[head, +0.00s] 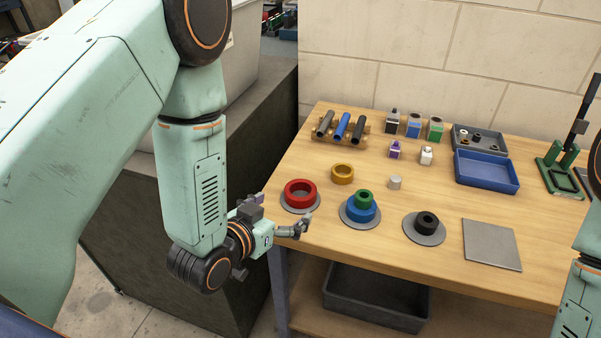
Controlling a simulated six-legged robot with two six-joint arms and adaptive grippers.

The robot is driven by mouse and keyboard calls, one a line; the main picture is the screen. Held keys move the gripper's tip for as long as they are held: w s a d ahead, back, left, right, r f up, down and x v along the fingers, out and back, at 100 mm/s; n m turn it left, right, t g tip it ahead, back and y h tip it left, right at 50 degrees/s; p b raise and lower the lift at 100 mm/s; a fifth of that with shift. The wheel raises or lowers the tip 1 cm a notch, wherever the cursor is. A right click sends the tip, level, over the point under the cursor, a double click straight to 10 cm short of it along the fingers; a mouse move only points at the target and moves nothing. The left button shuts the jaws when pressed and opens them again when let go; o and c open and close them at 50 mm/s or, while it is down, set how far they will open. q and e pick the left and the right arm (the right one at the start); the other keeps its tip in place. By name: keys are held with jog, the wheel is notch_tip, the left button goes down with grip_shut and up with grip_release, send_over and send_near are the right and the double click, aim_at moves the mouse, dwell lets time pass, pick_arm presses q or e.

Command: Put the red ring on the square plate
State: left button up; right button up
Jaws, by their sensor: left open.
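The red ring (300,194) lies on a round grey plate (287,207) near the left front edge of the wooden table. The square plate (491,245) is grey, flat and bare, at the right front of the table. My left gripper (305,226) is open and empty, at the table's front left edge, just in front of the red ring and apart from it as far as I can tell. My right arm shows at the right edge, but its gripper is out of view.
Between ring and square plate stand a blue ring with a green one on top (362,207) and a black ring (427,222), each on a round plate. A yellow ring (342,173) and a white cylinder (394,182) lie behind. Blue tray (487,171) and tube rack (341,134) stand farther back.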

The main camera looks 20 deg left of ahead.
aim_at(305, 185)
pick_arm(q)
jog(key=p, duration=0.1)
jog(key=r+p, duration=0.1)
jog(key=p, duration=0.1)
jog(key=shift+w+r, duration=0.15)
jog(key=shift+w, duration=1.05)
jog(key=shift+w+f, duration=0.2)
jog(key=shift+f, duration=0.15)
jog(key=shift+f+x, duration=0.15)
jog(key=shift+x, duration=1.7)
jog(key=shift+f+x, duration=0.15)
jog(key=shift+x, duration=1.65)
jog(key=shift+s+a, duration=0.15)
pick_arm(e)
notch_tip(305, 185, up, 4)
jog(key=shift+r, duration=0.25)
pick_arm(q)
jog(key=shift+c, duration=0.5)
jog(key=c, duration=1.2)
jog(key=shift+c, duration=1.1)
jog(key=shift+r, duration=0.15)
